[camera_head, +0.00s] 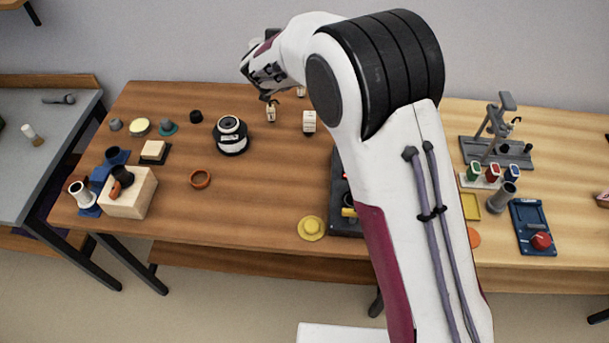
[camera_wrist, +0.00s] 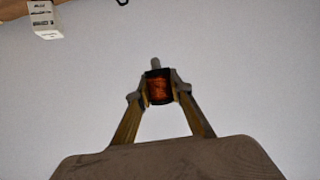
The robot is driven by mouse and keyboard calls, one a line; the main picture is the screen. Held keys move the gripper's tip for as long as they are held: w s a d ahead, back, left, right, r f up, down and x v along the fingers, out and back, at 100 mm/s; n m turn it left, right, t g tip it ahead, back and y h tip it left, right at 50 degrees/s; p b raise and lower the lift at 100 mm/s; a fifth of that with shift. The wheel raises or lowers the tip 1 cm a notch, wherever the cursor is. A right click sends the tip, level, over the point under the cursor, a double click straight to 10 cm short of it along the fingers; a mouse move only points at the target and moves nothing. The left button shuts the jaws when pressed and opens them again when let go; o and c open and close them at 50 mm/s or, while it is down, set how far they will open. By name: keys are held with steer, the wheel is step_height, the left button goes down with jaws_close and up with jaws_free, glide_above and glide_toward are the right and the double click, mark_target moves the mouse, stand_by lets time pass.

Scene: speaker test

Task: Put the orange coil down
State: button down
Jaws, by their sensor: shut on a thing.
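The orange coil (camera_wrist: 159,89), a small copper-orange winding between dark ends with a pale pin at its tip, shows in the wrist view. My gripper (camera_wrist: 158,92) is shut on it, one finger on each side. The wall fills most of the picture behind the coil, and it touches nothing but the fingers there. In the head view my gripper (camera_head: 265,80) is above the back of the wooden table, left of my arm. I cannot make out the coil clearly in that view.
Below my gripper stand a small pale item (camera_head: 270,112) and a white box (camera_head: 309,122). A black-and-white round spool (camera_head: 230,136) is to the left. An orange-brown ring (camera_head: 200,179) and a yellow disc (camera_head: 312,228) lie farther forward, with bare table between them. My arm hides the table's middle.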

steer(key=shift+s+d+f+m+h, duration=0.1)
steer(key=shift+s+f+m+h, duration=0.15)
steer(key=shift+m+h, duration=0.3)
steer(key=shift+s+d+f+m+h, duration=0.1)
steer(key=shift+s+m+h, duration=0.3)
steer(key=shift+h, duration=0.25)
steer(key=s+d+f+m+g+h, duration=0.3)
steer(key=s+f+m+h, duration=0.2)
steer(key=s, duration=0.4)
steer(key=s+d+f+m+g+h, duration=0.3)
steer(key=s+d+f+m+h, duration=0.1)
steer(key=s+f, duration=0.4)
steer(key=shift+s+d+m+h, duration=0.3)
steer(key=shift+s+m+h, duration=0.3)
steer(key=shift+s+m, duration=0.2)
steer(key=shift+w, duration=0.1)
steer(key=shift+f, duration=3.1)
steer(key=shift+f, duration=0.1)
steer(key=shift+f, duration=1.75)
steer(key=c, duration=1.8)
jaws_free()
steer(key=shift+f, duration=0.1)
